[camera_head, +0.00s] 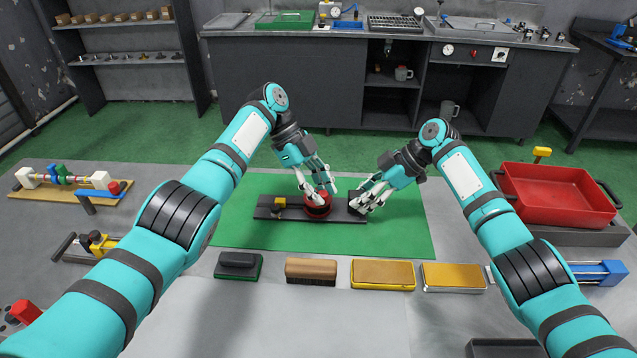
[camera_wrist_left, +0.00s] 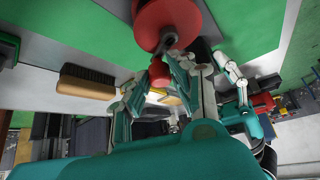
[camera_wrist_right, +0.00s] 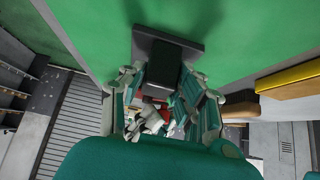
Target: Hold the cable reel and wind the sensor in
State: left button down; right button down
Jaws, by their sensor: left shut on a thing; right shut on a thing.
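The cable reel is a red drum (camera_head: 316,210) on a long dark base plate (camera_head: 292,212) lying on the green mat. A small yellow and black block (camera_head: 279,203), perhaps the sensor, sits at the plate's left end; no cable can be made out. My left gripper (camera_head: 323,193) is over the reel, shut on its red crank knob (camera_wrist_left: 160,73); the drum fills the top of the left wrist view (camera_wrist_left: 168,22). My right gripper (camera_head: 360,203) is shut on the dark block (camera_wrist_right: 155,62) at the plate's right end. Its fingers partly hide the block.
Along the mat's front edge lie a dark-topped block (camera_head: 239,265), a brush (camera_head: 311,270) and two yellow-topped blocks (camera_head: 383,273) (camera_head: 453,276). A red tray (camera_head: 557,195) stands at right. A wooden fixture (camera_head: 70,200) is at left. The green mat (camera_head: 400,235) is clear around the plate.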

pick_arm(q)
jog(key=shift+a+f+m+g, duration=0.1)
jog(key=shift+a+m+g, duration=0.05)
jog(key=shift+m+g, duration=0.2)
jog(key=c, duration=1)
grip_release()
jog(key=shift+c, duration=0.2)
notch_tip(320, 180, up, 10)
